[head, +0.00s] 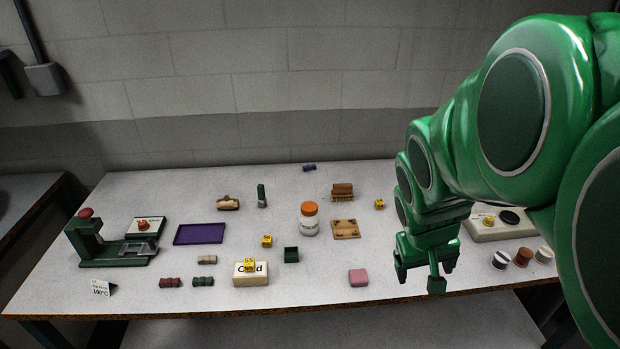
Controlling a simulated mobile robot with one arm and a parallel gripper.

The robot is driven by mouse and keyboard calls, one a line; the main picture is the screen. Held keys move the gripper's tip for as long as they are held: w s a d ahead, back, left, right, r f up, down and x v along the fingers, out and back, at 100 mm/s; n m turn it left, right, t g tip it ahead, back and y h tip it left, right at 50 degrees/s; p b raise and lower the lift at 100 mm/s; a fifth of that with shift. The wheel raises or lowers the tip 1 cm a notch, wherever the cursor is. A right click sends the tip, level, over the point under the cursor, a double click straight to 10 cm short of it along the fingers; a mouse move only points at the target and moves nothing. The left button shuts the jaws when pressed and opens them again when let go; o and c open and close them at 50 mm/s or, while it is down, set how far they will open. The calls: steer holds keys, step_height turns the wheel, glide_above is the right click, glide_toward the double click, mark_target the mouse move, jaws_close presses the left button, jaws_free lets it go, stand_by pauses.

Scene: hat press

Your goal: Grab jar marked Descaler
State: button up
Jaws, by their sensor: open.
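A white jar (309,226) with an orange lid stands upright near the middle of the table. Its label has dark print too small to read, so I cannot tell whether it says Descaler. No other orange-lidded jar shows. My green gripper (420,279) points down over the front right of the table, to the right of the jar and nearer the front edge. Its jaws are apart, with nothing seen between them.
A wooden board (346,229) lies just right of the jar, with a brush (342,191) behind it. A purple tray (199,234) and green press (100,245) are left.

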steer(key=w+d+f+n+t+y, duration=0.1)
steer(key=w+f+n+t, duration=0.15)
steer(key=w, duration=1.05)
steer(key=w+d+f+n+t, duration=0.15)
steer(key=w+t, duration=0.25)
steer(key=w, duration=0.9)
steer(key=n+y, duration=0.5)
steer(key=y, duration=0.6)
glide_toward(316, 211)
steer(key=x, duration=0.7)
steer(key=shift+f+t, duration=0.15)
steer(key=shift+t, duration=0.4)
steer(key=shift+a+r+x, duration=0.1)
steer(key=shift+x, duration=1.75)
steer(key=shift+a+r+x, duration=0.1)
steer(key=shift+x, duration=1.7)
steer(key=c, duration=1.4)
